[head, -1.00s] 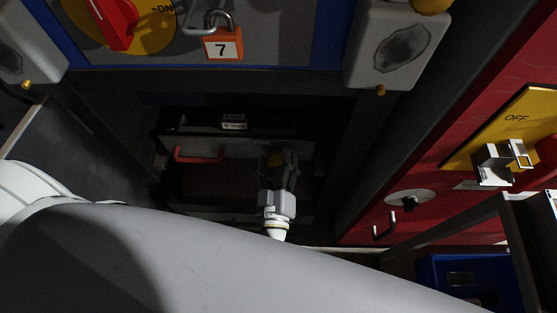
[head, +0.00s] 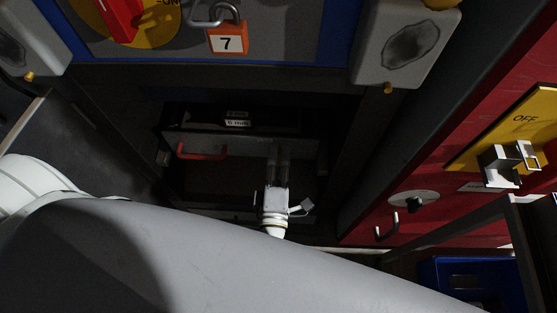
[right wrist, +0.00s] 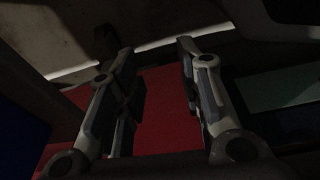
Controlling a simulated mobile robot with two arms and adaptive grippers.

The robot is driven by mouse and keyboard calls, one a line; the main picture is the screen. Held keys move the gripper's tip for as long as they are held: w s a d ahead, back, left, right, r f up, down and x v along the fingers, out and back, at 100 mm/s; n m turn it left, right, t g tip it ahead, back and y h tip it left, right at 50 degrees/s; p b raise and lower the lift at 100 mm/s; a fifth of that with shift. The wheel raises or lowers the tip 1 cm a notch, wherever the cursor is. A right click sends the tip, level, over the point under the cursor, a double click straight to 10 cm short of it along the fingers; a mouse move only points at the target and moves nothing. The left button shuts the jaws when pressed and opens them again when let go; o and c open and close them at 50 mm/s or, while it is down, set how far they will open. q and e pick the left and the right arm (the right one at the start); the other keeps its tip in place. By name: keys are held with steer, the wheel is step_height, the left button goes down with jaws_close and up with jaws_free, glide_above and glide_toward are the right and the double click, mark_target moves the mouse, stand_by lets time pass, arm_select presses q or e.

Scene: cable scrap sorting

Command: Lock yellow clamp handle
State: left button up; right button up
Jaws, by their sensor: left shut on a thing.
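My left gripper (head: 278,152) reaches into the dark recess of the machine in the middle of the head view. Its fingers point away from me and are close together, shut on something. The yellow clamp handle cannot be made out now; the fingers and deep shadow hide that spot. A dull yellow patch showed between the fingers earlier. My right gripper (right wrist: 155,75) has its fingers apart with nothing between them, in front of a red surface.
A red bar handle (head: 202,153) is left of my left gripper inside the recess. An orange padlock (head: 228,40) marked 7 hangs above. A red cabinet with a yellow OFF plate (head: 520,122) and a blue bin (head: 470,280) are at right.

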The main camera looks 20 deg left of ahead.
arm_select(q)
steer(key=shift+a+n, duration=0.1)
steer(key=shift+n, duration=0.5)
arm_select(e)
steer(key=shift+w+r, duration=0.3)
steer(key=shift+r, duration=0.15)
steer(key=shift+w+r, duration=0.1)
arm_select(q)
steer(key=o, duration=1)
